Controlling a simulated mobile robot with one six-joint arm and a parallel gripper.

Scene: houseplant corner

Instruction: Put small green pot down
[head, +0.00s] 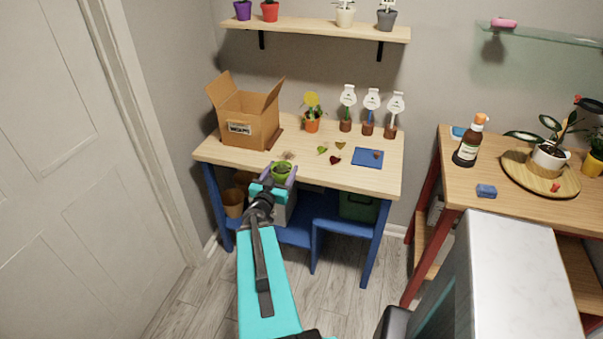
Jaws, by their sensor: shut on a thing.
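The small green pot (281,173) shows in the head view at the front edge of the blue-legged wooden table (338,182). My gripper (281,175) is shut on the pot, its grey fingers on either side. The pot looks upright, with a little plant matter showing at its top. I cannot tell whether its base touches the tabletop or hangs above or in front of the edge. My wrist hides its lower part.
A second table (467,200) stands right.

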